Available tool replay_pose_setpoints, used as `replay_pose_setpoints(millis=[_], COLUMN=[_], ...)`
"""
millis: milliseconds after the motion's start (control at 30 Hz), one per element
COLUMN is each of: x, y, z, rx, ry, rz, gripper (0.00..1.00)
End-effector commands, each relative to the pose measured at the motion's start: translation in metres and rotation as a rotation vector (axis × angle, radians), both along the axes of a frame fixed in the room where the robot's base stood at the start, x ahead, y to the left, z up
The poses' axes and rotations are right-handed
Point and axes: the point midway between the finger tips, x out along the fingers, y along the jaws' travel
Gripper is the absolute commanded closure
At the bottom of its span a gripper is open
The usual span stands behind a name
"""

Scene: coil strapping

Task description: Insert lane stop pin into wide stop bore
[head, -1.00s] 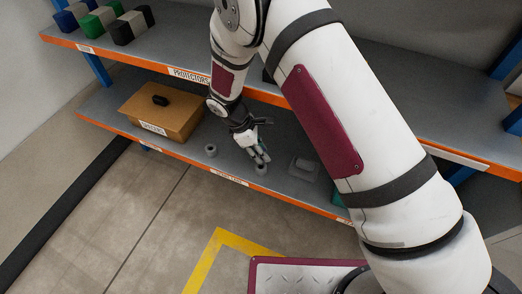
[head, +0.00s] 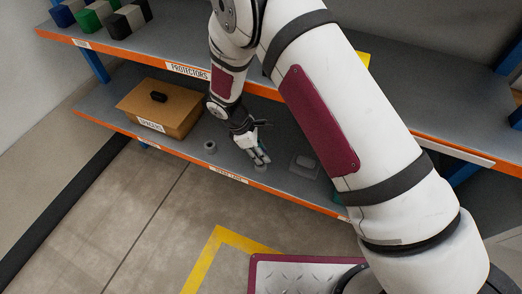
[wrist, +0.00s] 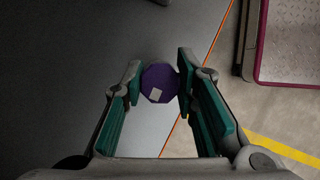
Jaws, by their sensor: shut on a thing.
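My gripper (head: 263,156) is low over the lower shelf, near its front edge, with its fingers pointing down. In the wrist view the fingertips (wrist: 160,84) are closed on the sides of a purple, many-sided piece (wrist: 157,74) with a pale patch, seen end-on; it appears to be the lane stop pin. A grey round collar (head: 260,166) is right at the fingertips in the head view. A second grey collar (head: 210,147) stands to its left. I cannot tell which is the wide stop bore, or whether the pin is inside a collar; the fingers hide the pin's lower end.
A brown spacers box (head: 160,107) stands on the lower shelf (head: 105,101) to the left. A grey block-like fixture (head: 304,165) is right of the gripper. Coloured blocks (head: 97,17) sit up there.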

Motion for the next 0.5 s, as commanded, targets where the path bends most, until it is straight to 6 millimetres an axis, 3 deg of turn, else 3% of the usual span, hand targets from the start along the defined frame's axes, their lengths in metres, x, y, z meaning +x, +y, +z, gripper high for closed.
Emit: replay_pose_setpoints(millis=[500], x=[0.000], y=[0.000], z=[-0.015], rx=[0.000], ry=[-0.001], rz=[0.000], gripper=[1.00])
